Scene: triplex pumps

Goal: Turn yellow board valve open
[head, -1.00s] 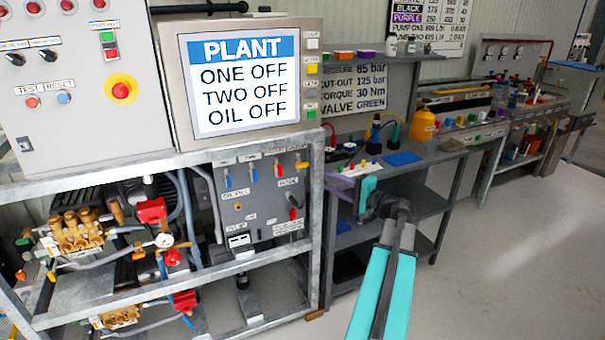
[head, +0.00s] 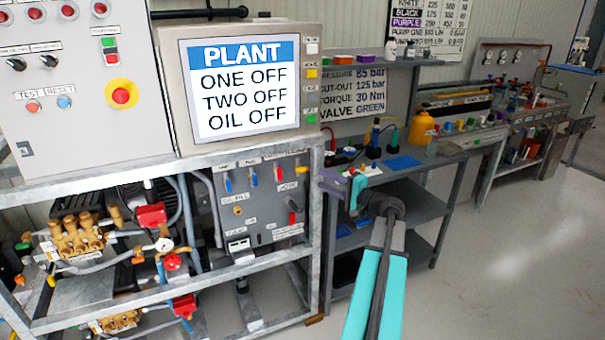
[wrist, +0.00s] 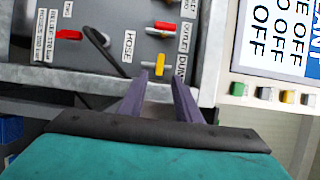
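The yellow board valve (wrist: 160,64) is a small yellow lever in the wrist view, near the edge of the grey valve board (wrist: 110,55). In the head view the yellow lever (head: 299,171) is at the board's upper right and looks small. My gripper (wrist: 158,88) is open and empty. Its two purple fingers point at the yellow lever, which shows between and beyond their tips, with a gap. In the head view my gripper (head: 328,181) is just right of the board, by the frame post.
A red lever (wrist: 166,26) and another red lever (wrist: 68,34) sit on the same board. A galvanized frame post (head: 315,230) stands at the board's right. The screen (head: 240,80) is above. The floor at right is clear.

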